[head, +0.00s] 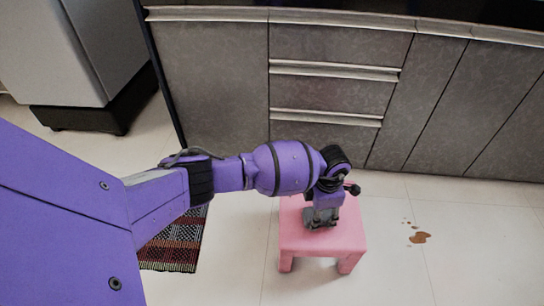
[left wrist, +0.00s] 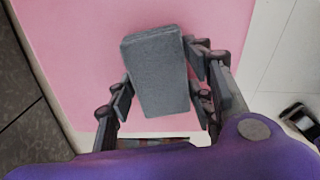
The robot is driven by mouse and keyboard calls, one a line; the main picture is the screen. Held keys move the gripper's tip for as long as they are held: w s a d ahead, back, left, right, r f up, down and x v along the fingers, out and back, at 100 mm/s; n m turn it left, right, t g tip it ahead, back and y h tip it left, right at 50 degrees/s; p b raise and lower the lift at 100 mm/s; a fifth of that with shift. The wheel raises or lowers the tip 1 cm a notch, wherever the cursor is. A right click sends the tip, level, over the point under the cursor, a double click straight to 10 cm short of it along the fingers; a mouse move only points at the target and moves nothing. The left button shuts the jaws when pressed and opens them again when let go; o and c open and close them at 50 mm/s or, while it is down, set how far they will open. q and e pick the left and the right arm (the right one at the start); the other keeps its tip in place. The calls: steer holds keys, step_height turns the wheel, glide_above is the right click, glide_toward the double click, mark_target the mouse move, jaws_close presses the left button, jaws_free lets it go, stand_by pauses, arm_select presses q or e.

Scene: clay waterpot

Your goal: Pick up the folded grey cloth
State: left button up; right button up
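The folded grey cloth (left wrist: 158,72) shows in the left wrist view as a thick grey block over the pink stool top, slightly tilted in the picture. My left gripper (left wrist: 160,88) has its fingers on both sides of the cloth, at or very near its edges. I cannot tell whether they press on it. In the head view my left gripper (head: 320,216) points down at the top of the pink stool (head: 345,235) and largely hides the cloth. I cannot tell whether the cloth rests on the stool or is just above it. My right gripper is not in view.
A brown spill (head: 420,238) lies on the pale tiled floor right of the stool. A dark checked rug (head: 175,245) lies to the left. Grey cabinets (head: 330,110) with drawers stand behind. The floor right of the stool is otherwise clear.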

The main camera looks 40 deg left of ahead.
arm_select(q)
steer(key=shift+w+d+r, duration=0.1)
steer(key=shift+w+r, duration=0.05)
steer(key=c, duration=0.4)
steer(key=shift+r, duration=0.15)
steer(key=shift+r, duration=0.3)
steer(key=r+p, duration=0.2)
steer(key=r, duration=0.1)
steer(key=shift+s+r, duration=0.3)
steer(key=shift+s, duration=0.05)
steer(key=s+a+r+p, duration=0.1)
steer(key=s+r+p, duration=0.1)
steer(key=s, duration=0.2)
steer(key=s+r+p, duration=0.3)
steer(key=s, duration=0.2)
steer(key=s+a+r+p, duration=0.1)
steer(key=s+r+p, duration=0.1)
steer(key=s+r, duration=0.1)
steer(key=shift+s+a+r+p, duration=0.15)
steer(key=shift+s+a+p, duration=0.2)
steer(key=shift+s, duration=0.35)
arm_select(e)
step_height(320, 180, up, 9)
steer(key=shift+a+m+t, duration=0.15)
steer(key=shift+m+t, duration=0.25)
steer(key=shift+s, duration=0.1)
